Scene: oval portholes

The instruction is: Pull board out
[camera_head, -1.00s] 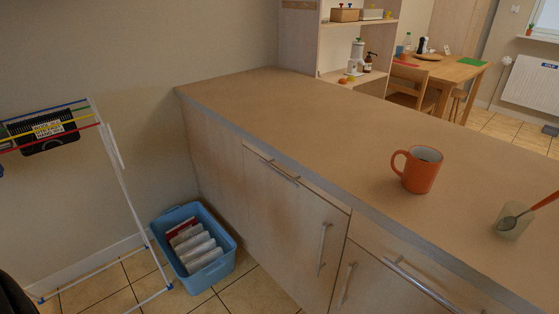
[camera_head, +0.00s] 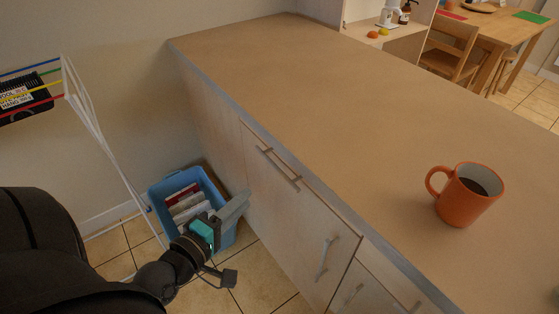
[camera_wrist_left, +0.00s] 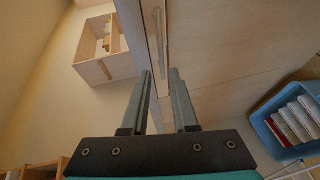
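A narrow front with a horizontal bar handle (camera_head: 279,170) sits under the counter's edge. I take it for the board's front; it looks closed, and the board itself is hidden. A bar handle also shows in the left wrist view (camera_wrist_left: 160,42), ahead of the fingertips. My left gripper (camera_head: 240,202) is left of and below the handle in the head view, in front of the cabinet. Its two fingers stand apart with nothing between them in the left wrist view (camera_wrist_left: 160,75). It is not touching the handle as far as I can see. My right gripper is not in view.
An orange mug (camera_head: 466,196) stands on the wooden worktop (camera_head: 310,90). A blue crate (camera_head: 160,207) with packets stands on the floor behind my left gripper. A drying rack (camera_head: 90,120) stands at the left. Cabinet doors with bar handles (camera_head: 325,258) are below the worktop.

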